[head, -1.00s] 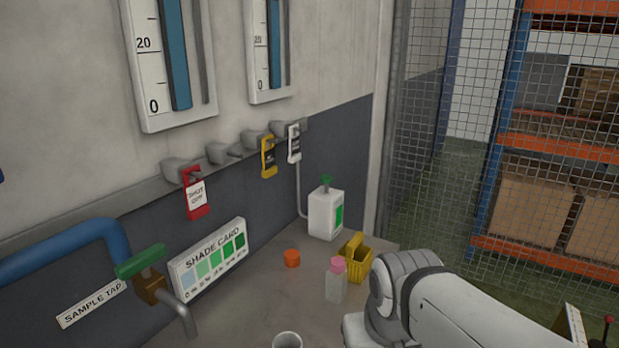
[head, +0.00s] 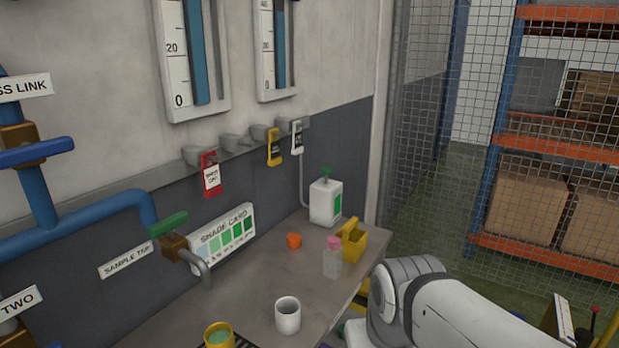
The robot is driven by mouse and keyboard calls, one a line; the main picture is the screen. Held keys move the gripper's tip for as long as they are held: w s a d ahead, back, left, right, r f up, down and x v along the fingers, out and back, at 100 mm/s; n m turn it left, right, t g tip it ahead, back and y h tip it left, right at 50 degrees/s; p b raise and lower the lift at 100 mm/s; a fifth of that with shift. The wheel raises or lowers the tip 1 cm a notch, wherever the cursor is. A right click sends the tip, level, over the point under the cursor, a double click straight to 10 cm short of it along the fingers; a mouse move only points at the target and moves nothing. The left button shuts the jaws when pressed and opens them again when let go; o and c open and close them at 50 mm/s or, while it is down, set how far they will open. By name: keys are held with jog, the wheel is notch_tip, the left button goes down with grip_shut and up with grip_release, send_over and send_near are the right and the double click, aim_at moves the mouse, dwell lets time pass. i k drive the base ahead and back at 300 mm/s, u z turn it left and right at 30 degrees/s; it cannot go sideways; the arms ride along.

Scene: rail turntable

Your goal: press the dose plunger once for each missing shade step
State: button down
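The dose plunger is the green knob (head: 326,173) on top of a white dosing bottle (head: 325,203) at the back of the bench, by the wall. The bottle has a green label. The shade card (head: 223,237) leans on the wall with a row of swatches from pale blue to dark green. A yellow-rimmed cup (head: 219,336) with pale green liquid stands at the bottom edge. A clear bottle with a pink cap (head: 333,256) stands near the bench's right edge. My white arm shows at the lower right; my gripper is out of view.
A sample tap (head: 187,250) with a green handle juts from the wall. A white cup (head: 288,315), an orange cap (head: 294,240) and a yellow caddy (head: 353,243) stand on the bench (head: 254,282). Red, yellow and white tags hang above. Wire mesh (head: 440,150) closes off the right.

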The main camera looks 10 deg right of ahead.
aim_at(326, 170)
jog(key=u, duration=0.15)
jog(key=k, duration=0.1)
jog(key=z, duration=2)
jog(key=i, duration=2.15)
jog(key=u, duration=0.45)
jog(key=k, duration=0.1)
jog(key=u, duration=2.45)
